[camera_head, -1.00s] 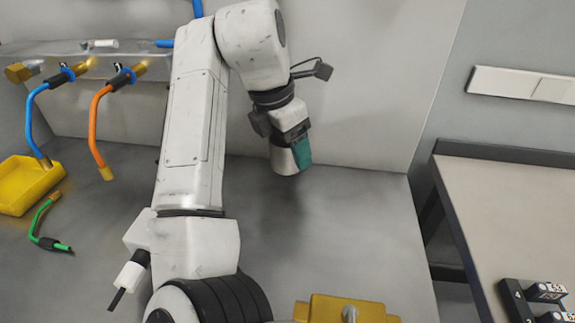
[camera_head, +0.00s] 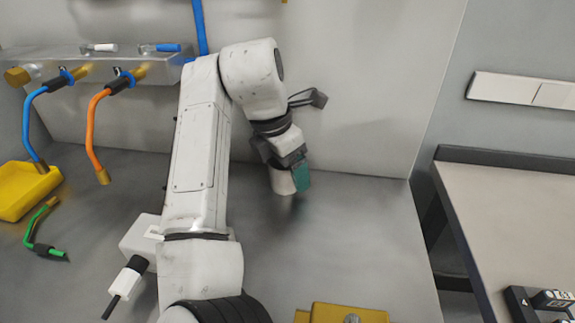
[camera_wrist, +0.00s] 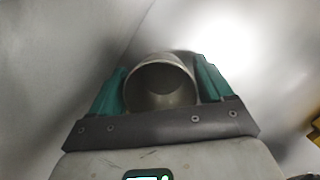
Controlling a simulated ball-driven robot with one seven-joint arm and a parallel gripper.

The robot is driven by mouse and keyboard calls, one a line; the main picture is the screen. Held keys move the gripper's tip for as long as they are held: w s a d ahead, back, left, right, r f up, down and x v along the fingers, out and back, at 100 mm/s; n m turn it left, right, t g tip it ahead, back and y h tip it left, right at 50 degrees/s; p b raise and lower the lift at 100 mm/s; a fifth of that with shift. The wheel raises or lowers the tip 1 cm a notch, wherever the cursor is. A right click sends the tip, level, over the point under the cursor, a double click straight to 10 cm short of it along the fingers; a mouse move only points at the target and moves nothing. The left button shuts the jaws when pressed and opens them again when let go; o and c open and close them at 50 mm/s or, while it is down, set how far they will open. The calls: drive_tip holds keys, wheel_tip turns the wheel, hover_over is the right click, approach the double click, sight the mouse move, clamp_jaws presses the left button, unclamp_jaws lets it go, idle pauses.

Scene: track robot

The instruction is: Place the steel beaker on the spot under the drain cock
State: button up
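The steel beaker (camera_head: 281,182) is a plain grey cylinder. It stands upright or nearly so between the teal fingers of my gripper (camera_head: 290,172), close above or on the grey bench top; I cannot tell whether its base touches. In the wrist view the beaker (camera_wrist: 160,84) shows its open, empty-looking mouth, with a teal finger on each side. My gripper (camera_wrist: 160,90) is shut on it. I cannot make out a drain cock or a marked spot for certain; my arm hides part of the bench and back wall.
A blue hose (camera_head: 28,120) and an orange hose (camera_head: 92,130) hang from a metal ledge (camera_head: 100,70) at left. A yellow tray (camera_head: 22,190) and a green hose piece (camera_head: 37,230) lie below. A yellow block (camera_head: 345,313) is in front. The bench right of the beaker is clear.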

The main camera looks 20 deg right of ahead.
drive_tip(key=p+v, duration=0.1)
drive_tip(key=v, duration=0.6)
drive_tip(key=shift+r+p, duration=0.35)
drive_tip(key=shift+r, duration=0.05)
